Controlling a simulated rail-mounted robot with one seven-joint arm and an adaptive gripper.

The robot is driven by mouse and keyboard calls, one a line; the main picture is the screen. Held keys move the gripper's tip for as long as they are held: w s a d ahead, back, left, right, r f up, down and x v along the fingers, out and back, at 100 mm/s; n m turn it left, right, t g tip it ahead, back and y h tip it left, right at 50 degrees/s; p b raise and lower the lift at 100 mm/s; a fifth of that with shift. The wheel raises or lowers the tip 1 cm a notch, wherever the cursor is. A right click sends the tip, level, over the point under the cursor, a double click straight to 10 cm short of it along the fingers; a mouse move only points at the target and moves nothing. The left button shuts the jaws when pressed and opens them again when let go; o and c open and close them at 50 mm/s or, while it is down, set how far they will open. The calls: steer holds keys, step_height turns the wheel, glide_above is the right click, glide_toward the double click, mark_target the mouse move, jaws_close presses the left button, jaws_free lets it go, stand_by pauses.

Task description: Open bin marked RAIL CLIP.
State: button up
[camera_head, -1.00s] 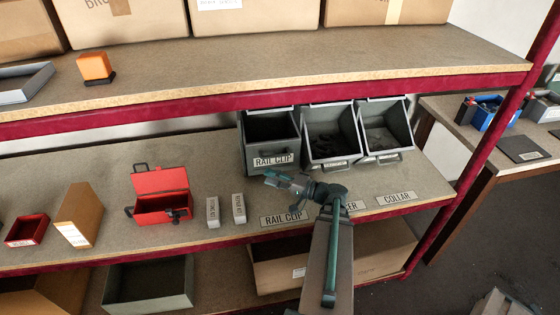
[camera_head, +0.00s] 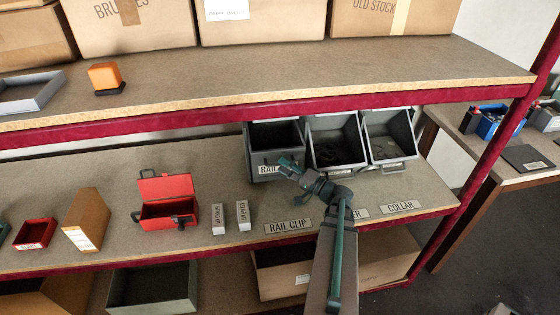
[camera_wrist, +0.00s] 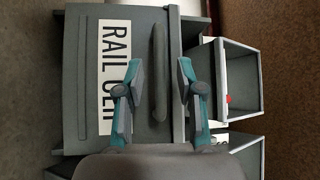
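The grey RAIL CLIP bin (camera_head: 261,151) is the leftmost of three bins under the upper shelf. Its front stands more upright than those of its tilted-out neighbours, and its dark inside shows above the front. My gripper (camera_head: 288,164) is in front of it and hides part of its label. In the wrist view the bin front (camera_wrist: 85,115) appears sideways, with its label (camera_wrist: 112,60) and bar handle (camera_wrist: 160,65). My gripper (camera_wrist: 159,78) is open, with one finger on each side of the handle; contact cannot be told.
Two tilted bins (camera_head: 338,156) (camera_head: 391,148) stand close on the right. Shelf labels RAIL CLIP (camera_head: 288,226) and COLLAR (camera_head: 400,207) lie along the front edge. A red toolbox (camera_head: 168,212) and two small boxes (camera_head: 243,215) (camera_head: 219,219) stand left. The upper shelf edge (camera_head: 280,107) limits height.

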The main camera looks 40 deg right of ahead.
steer(key=shift+p+x, duration=0.3)
steer(key=shift+x, duration=0.9)
